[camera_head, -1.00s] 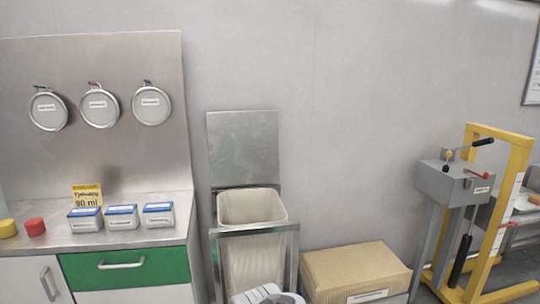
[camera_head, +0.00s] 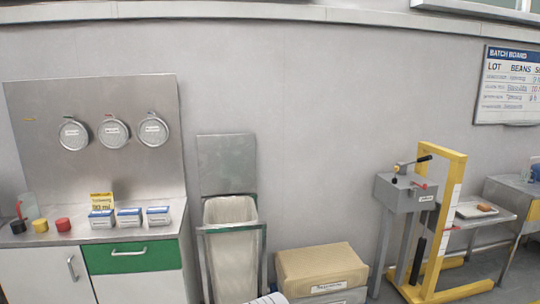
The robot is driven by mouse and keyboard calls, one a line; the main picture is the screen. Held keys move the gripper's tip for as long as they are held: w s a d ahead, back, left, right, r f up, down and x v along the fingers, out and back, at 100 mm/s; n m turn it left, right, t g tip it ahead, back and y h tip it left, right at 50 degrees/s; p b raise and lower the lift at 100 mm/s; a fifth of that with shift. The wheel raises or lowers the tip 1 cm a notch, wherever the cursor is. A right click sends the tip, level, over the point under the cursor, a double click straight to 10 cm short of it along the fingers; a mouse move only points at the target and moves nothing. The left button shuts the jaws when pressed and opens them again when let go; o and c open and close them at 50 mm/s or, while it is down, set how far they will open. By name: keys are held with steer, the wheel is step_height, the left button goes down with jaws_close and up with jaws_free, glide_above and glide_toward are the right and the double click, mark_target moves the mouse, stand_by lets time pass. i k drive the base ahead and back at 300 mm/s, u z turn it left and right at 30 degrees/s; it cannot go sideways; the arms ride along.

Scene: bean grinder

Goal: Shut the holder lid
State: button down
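The holder is a metal frame (camera_head: 201,262) with a pale liner or bin (camera_head: 231,211) inside, standing on the floor just right of the counter. Its lid (camera_head: 226,163) is a flat grey metal panel. The lid stands upright against the wall behind the holder, so the holder is open at the top. My gripper is not in view. Only a small white piece, probably of my own arm, shows at the bottom edge in front of the holder.
A steel counter (camera_head: 120,236) with small boxes, a yellow label and coloured caps stands left. Three round sieves hang above it. Cardboard boxes (camera_head: 320,267) sit right of the holder. A yellow-framed lever machine (camera_head: 440,220) and a side table with a tray stand farther right.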

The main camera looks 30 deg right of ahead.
mark_target(227, 163)
steer(key=z, duration=1.5)
steer(key=i, duration=1)
steer(key=z, duration=0.4)
steer(key=i, duration=1.1)
steer(key=u, duration=1.1)
steer(key=i, duration=0.9)
steer(key=u, duration=1.05)
